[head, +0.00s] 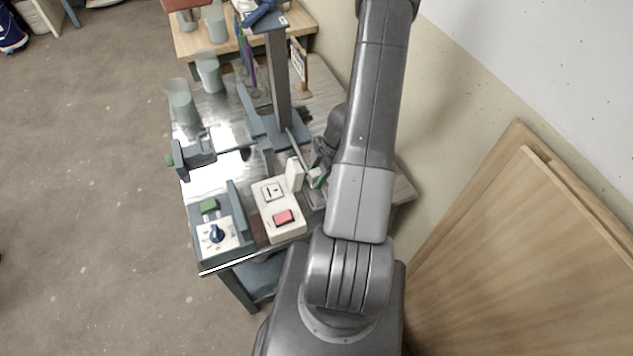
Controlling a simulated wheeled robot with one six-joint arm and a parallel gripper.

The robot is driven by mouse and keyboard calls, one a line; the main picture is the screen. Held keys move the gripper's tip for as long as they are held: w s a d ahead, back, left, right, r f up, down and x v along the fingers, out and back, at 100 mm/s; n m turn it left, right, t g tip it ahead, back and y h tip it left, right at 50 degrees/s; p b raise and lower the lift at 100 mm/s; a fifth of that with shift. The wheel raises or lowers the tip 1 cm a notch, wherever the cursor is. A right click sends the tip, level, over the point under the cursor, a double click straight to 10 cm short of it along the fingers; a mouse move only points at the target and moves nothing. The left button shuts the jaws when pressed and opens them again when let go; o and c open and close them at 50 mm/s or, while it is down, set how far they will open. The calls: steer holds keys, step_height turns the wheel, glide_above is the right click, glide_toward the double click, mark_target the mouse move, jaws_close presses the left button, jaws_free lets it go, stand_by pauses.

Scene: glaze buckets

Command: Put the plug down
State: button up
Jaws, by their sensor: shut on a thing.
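A small white block, which I take to be the plug (294,174), stands out at the far end of the white socket panel (268,217). My gripper (312,174) comes in from the right, low over the bench and partly hidden by my own arm. It is shut on the plug, at the plug's right side. I cannot tell whether the plug touches the panel or hangs just above it. The panel has a dark-marked socket face (273,191) and a red switch (284,217).
A mixer stand with a tall column (277,80) rises behind. Translucent cups (181,104) stand at the back left. Wooden boards (530,230) lean on the right wall.

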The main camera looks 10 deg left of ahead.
steer(key=shift+f, duration=1.85)
steer(key=shift+f, duration=0.1)
steer(key=o, duration=0.9)
steer(key=v, duration=1.2)
steer(key=shift+s, duration=0.1)
